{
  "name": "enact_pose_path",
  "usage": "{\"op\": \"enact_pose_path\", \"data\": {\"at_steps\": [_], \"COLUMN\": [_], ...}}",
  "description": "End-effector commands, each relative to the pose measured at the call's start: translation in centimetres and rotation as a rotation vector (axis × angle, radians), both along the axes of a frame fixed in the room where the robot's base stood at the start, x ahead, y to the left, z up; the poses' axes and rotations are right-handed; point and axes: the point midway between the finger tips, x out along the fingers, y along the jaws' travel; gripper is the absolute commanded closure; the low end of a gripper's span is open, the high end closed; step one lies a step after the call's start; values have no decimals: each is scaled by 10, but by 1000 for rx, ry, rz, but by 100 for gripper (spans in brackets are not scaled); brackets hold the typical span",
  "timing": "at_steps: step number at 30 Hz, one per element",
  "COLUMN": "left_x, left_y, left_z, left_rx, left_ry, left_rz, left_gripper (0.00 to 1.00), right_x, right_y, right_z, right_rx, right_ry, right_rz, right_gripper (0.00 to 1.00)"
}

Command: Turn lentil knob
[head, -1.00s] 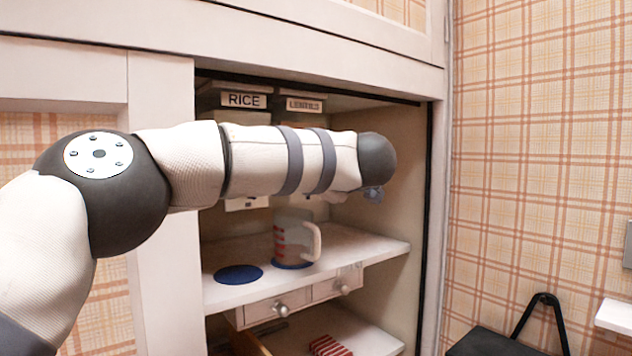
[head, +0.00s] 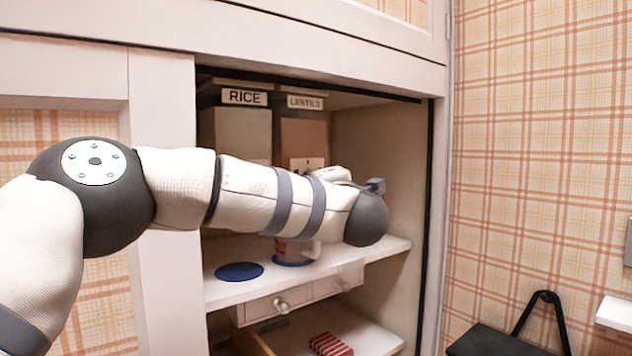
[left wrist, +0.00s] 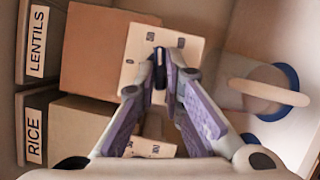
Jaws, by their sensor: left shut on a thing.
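The lentil dispenser (head: 303,138) stands at the back right of the cupboard, with its LENTILS label above. In the left wrist view its brown box (left wrist: 95,50) and white front plate (left wrist: 165,42) lie beyond my left gripper (left wrist: 163,72). The fingers are closed together at that plate, on the dark lentil knob (left wrist: 160,80), which is mostly hidden between them. In the head view my forearm hides the gripper and knob. My right gripper is not in view.
The rice dispenser (head: 243,133) stands to the left of the lentil one. On the shelf (head: 225,293) below are a blue disc (head: 239,272) and a mug (head: 283,247), partly behind my forearm. Small drawers (head: 290,300) hang under it. The cupboard's right wall is close to my wrist.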

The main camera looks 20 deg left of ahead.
Motion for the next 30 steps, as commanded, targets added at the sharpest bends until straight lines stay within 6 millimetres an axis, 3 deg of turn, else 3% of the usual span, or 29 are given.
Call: {"op": "enact_pose_path", "data": {"at_steps": [17, 30], "left_x": [4, 8], "left_y": [-2, -5], "left_z": [-9, -16], "left_rx": [-338, -593], "left_ry": [-426, -750], "left_rz": [1, 2], "left_gripper": [100, 100], "right_x": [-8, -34], "right_y": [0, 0], "right_z": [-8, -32], "right_rx": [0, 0], "right_ry": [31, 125], "right_rz": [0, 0], "right_gripper": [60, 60]}}
